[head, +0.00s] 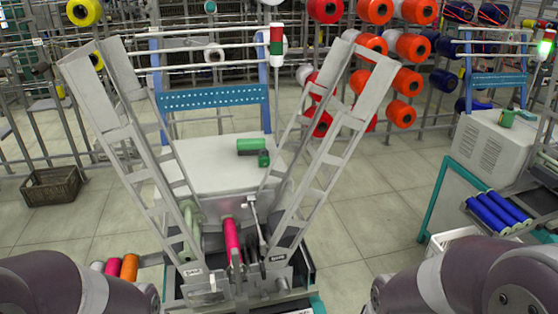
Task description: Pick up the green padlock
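A small dark green object (264,158), which may be the green padlock, sits on the white cabinet top (205,165) behind the winding machine. It is too small to make out a shackle. Only parts of my arms show at the bottom left and bottom right corners. Neither of my grippers is in view.
The machine's tall grey frames (325,150) slant up on both sides of the cabinet top. A pink bobbin (232,240) sits low between them. Blue bobbins (490,212) lie at the right. A dark crate (52,186) stands on the floor at the left. Open floor (370,200) lies right of the machine.

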